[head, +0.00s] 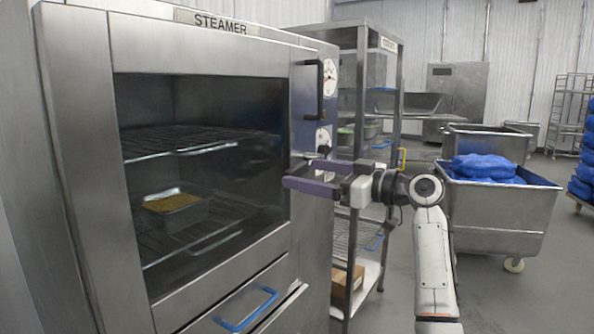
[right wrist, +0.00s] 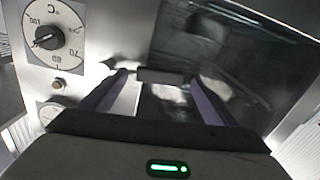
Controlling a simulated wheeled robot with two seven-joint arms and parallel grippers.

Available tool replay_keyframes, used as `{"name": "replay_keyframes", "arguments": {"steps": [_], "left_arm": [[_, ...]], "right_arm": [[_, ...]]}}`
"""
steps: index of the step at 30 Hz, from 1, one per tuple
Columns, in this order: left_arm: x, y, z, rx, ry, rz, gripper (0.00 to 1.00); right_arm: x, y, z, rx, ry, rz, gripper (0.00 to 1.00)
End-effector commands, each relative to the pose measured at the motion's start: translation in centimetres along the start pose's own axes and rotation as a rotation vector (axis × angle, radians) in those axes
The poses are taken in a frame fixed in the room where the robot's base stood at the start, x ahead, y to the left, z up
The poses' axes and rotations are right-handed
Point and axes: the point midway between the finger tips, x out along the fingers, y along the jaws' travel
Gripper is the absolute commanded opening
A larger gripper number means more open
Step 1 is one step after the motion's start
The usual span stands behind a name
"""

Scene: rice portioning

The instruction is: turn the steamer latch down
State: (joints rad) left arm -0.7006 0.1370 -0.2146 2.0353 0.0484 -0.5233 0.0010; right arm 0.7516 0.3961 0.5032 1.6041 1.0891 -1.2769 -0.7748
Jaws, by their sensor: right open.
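The steamer (head: 75,150) fills the left of the head view, with its glass door shut. A latch (right wrist: 163,75), a small grey bar, shows between the fingertips in the right wrist view. In the head view the latch is mostly hidden by my gripper, so its exact angle is hard to tell. My right gripper (head: 292,173) is open at the right edge of the door, its purple fingers pointing left toward it. In the right wrist view the fingers (right wrist: 160,78) lie on either side of the latch; I cannot tell whether they touch it. My left gripper is out of view.
A black handle (head: 320,90) is on the steamer's upper right, beside a dial (head: 330,78). A tray of food (head: 178,215) sits on a rack inside. A metal shelf (head: 362,120) stands close behind my gripper. A wheeled bin (head: 500,215) holds blue bags at right.

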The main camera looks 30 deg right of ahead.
Motion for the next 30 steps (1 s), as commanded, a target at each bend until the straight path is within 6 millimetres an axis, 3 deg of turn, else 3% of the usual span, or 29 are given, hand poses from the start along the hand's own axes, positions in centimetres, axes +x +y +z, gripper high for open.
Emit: {"name": "replay_keyframes", "arguments": {"steps": [6, 18, 28, 30], "left_arm": [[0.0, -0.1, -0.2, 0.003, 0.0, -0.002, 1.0], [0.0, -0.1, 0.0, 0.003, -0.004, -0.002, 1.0], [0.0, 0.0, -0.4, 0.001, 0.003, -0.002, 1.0], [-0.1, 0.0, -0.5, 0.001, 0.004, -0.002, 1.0]], "right_arm": [[3.0, 0.0, -0.1, 0.002, 0.001, 0.0, 0.82], [3.8, -0.1, 0.0, 0.0, -0.001, 0.0, 0.82], [3.8, -0.1, 0.1, 0.0, -0.001, 0.0, 0.26], [3.8, -0.1, 0.1, 0.0, -0.001, 0.0, 0.23]]}}
